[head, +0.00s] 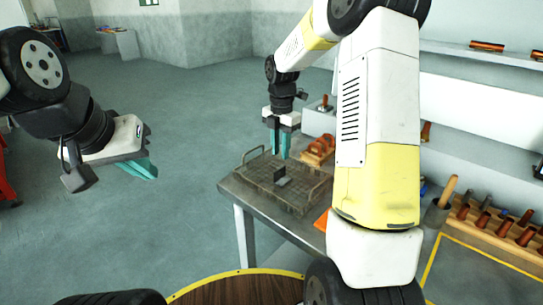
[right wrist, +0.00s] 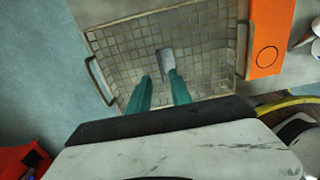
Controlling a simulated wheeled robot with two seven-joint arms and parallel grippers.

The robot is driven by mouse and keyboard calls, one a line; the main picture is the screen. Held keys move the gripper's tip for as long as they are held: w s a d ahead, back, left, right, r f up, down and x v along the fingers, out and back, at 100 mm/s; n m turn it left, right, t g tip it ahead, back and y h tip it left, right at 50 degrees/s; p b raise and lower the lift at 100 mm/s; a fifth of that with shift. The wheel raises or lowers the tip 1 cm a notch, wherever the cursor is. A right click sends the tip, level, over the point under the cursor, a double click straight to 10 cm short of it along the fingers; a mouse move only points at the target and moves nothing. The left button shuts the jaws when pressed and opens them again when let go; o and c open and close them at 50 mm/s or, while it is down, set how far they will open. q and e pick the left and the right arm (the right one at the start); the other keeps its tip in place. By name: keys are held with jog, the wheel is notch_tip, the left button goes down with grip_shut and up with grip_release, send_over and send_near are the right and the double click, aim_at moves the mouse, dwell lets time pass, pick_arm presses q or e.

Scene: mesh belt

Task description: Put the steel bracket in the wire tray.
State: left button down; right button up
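The steel bracket (head: 283,181) lies inside the wire tray (head: 250,189), near its middle. In the right wrist view the bracket (right wrist: 166,60) is a small grey piece on the mesh floor of the tray (right wrist: 112,62). My right gripper (head: 280,157) hangs above the tray, its teal fingers pointing down and apart. In the right wrist view the fingers (right wrist: 160,85) have a gap between them with nothing held. My left gripper (head: 145,170) is out over the floor at the left, away from the table; its teal fingers look close together, and their gap is not clear.
An orange box (right wrist: 271,38) stands beside the tray. Wooden-handled tools sit in a rack (head: 500,228) at the right of the table. A pot (head: 437,213) holds a wooden handle. Orange-brown items (head: 319,150) stand behind the tray. Open floor lies left of the table.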

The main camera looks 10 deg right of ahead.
jog(key=s+r+m+t, duration=0.2)
jog(key=s+r+m, duration=0.4)
jog(key=r, duration=0.5)
jog(key=s+a+r+m+t+y, duration=0.1)
jog(key=s+m+t, duration=0.1)
jog(key=s+m, duration=0.7)
jog(key=s+a+r+m+t+y, duration=0.1)
jog(key=s+r+m+t, duration=0.1)
jog(key=s+m, duration=0.8)
jog(key=shift+s+r, duration=0.3)
jog(key=shift+s, duration=0.4)
